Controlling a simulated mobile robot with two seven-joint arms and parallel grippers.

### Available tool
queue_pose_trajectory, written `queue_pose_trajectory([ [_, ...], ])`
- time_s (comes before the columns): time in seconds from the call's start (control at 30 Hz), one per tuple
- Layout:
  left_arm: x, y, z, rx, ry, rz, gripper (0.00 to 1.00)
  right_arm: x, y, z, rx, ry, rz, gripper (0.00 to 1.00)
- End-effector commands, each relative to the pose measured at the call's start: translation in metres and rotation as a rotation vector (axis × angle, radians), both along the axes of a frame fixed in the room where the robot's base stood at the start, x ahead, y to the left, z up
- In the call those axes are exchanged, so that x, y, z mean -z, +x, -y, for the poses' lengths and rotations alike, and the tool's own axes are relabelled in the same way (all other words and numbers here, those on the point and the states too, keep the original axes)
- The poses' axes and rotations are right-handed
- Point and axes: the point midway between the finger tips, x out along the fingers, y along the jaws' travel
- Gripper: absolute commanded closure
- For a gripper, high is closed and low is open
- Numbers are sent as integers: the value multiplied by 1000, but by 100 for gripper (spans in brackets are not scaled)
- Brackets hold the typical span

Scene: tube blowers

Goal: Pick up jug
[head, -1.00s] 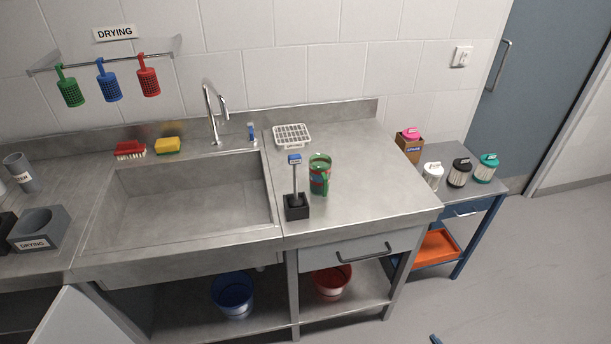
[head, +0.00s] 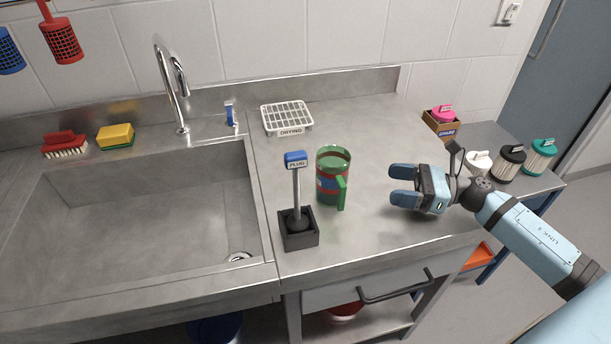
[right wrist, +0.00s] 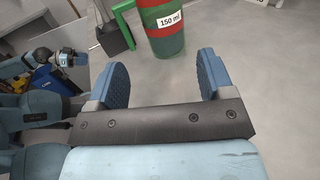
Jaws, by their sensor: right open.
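The jug (head: 332,178) is a green and dark red cup with a green handle on its front right side. It stands upright on the steel counter right of the sink. It also shows in the right wrist view (right wrist: 163,32), with a "150 ml" label, ahead of the fingers. My right gripper (head: 391,186) is open and empty, to the right of the jug and apart from it, with its fingers pointing at it. Its two blue fingers show in the right wrist view (right wrist: 163,78) with nothing between them. My left gripper is not seen in the head view.
A plug (head: 297,195) in a black stand is close to the jug's left. A white drying rack (head: 287,118) is behind. The sink (head: 150,220) is at left. A side table (head: 480,137) at right holds several lidded jars. The counter between gripper and jug is clear.

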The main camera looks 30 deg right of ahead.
Motion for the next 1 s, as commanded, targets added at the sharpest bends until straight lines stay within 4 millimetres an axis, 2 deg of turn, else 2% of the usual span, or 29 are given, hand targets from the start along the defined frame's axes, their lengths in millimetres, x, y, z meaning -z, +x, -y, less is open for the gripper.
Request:
queue_pose_trajectory([
  [0.17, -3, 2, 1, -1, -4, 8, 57, -1, 5, -4, -23, -51, 37, 25],
  [0.5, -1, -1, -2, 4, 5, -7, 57, -1, 42, -55, -22, -47, 37, 25],
  [0.77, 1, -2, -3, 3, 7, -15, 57, 1, 54, -72, -21, -46, 34, 25],
  [1.0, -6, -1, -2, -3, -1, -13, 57, 7, 76, -99, -20, -45, 34, 25],
])
